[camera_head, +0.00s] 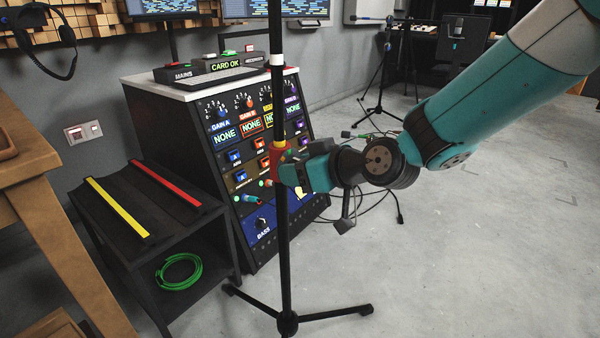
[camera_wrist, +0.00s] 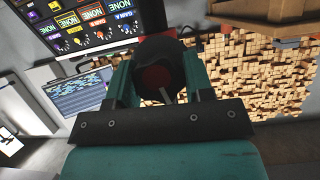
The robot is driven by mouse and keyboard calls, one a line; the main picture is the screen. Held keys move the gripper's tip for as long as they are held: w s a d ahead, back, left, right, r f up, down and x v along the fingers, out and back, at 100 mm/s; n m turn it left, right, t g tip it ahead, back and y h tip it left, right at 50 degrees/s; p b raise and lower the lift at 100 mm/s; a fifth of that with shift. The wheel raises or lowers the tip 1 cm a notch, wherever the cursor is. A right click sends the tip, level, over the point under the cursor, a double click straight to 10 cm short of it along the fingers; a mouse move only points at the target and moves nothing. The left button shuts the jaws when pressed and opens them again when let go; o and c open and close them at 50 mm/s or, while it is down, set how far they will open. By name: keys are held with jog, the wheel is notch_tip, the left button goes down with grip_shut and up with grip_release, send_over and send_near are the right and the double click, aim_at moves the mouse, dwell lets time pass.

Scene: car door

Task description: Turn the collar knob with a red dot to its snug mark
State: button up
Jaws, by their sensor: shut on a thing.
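A black microphone stand pole (camera_head: 284,240) rises from a tripod base in the head view. A collar (camera_head: 279,145) with a yellow band and a red part sits on it about halfway up. My gripper (camera_head: 283,170) reaches in from the right and is shut at the red part of the collar. In the wrist view my gripper (camera_wrist: 157,88) has its two fingers either side of a round dark knob (camera_wrist: 152,78) with a dull red face. A pale line shows at the knob's lower right. I cannot make out the snug mark.
A mixing console (camera_head: 225,135) with knobs and labels stands close behind the pole. A low black rack (camera_head: 150,225) with a yellow and a red strip stands left, with a coiled green cable (camera_head: 178,272) on its shelf. The floor (camera_head: 480,270) to the right is clear.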

jog(key=n+t+h+b, duration=0.1)
jog(key=n+t+b, duration=0.1)
jog(key=n, duration=0.1)
jog(key=shift+b, duration=0.35)
jog(key=shift+n, duration=0.3)
dwell(0.3)
jog(key=o, duration=0.9)
jog(key=shift+a+b+v, duration=0.25)
jog(key=shift+b+v, duration=0.9)
jog(key=shift+v, duration=7.55)
